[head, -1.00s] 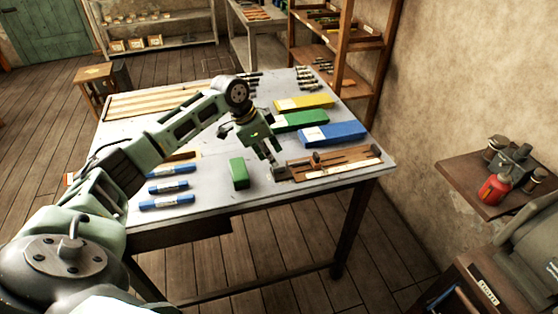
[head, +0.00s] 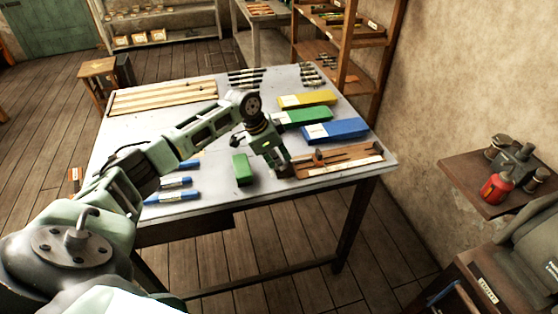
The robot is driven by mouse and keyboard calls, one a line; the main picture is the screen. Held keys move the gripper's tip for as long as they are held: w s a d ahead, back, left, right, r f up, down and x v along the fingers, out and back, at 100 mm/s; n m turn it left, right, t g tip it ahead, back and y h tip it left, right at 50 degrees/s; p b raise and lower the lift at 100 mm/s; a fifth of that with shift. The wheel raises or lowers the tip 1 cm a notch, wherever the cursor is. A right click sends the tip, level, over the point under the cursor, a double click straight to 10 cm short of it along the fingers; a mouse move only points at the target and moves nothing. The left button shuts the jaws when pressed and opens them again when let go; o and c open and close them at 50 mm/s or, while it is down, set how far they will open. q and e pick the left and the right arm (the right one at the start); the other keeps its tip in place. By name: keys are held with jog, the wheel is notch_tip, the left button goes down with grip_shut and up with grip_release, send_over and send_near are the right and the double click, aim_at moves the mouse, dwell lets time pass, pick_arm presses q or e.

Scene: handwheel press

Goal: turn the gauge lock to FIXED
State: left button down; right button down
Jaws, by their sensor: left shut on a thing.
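The wooden gauge board (head: 345,160) lies at the front right of the table, with a dark slider or knob on top and a pale label strip along its front edge. My left gripper (head: 283,169) points down at the board's left end. It is shut on a small part there, which looks like the gauge lock. The fingers hide this part, so its setting and any FIXED mark cannot be read. My right gripper is not in view.
A green block (head: 242,169) stands just left of the gripper. Blue (head: 335,131), green (head: 303,117) and yellow (head: 307,99) boxes lie behind the board. Blue-wrapped pieces (head: 172,197) lie at the table's left front. The table (head: 225,203) is bare in front of the green block.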

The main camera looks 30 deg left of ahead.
pick_arm(q)
jog(key=shift+r, duration=0.1)
jog(key=shift+r+n+p, duration=0.1)
jog(key=shift+n+p, duration=0.2)
jog(key=shift+p, duration=0.4)
jog(key=n+p, duration=0.1)
jog(key=p, duration=0.1)
jog(key=n+y+p, duration=0.1)
jog(key=n+p, duration=0.1)
jog(key=p, duration=0.1)
jog(key=n+t+p, duration=0.1)
jog(key=n+p, duration=0.1)
jog(key=shift+s+d+r+y+p, duration=0.15)
jog(key=shift+s+d+y+p, duration=0.05)
jog(key=shift+d+y+p, duration=0.2)
jog(key=shift+d+n+y+p, duration=0.15)
jog(key=shift+n+y+p, duration=0.25)
jog(key=shift+n+p, duration=0.55)
jog(key=shift+f+n+p, duration=0.25)
jog(key=shift+n+p, duration=0.1)
jog(key=shift+n, duration=0.2)
jog(key=shift+y, duration=0.3)
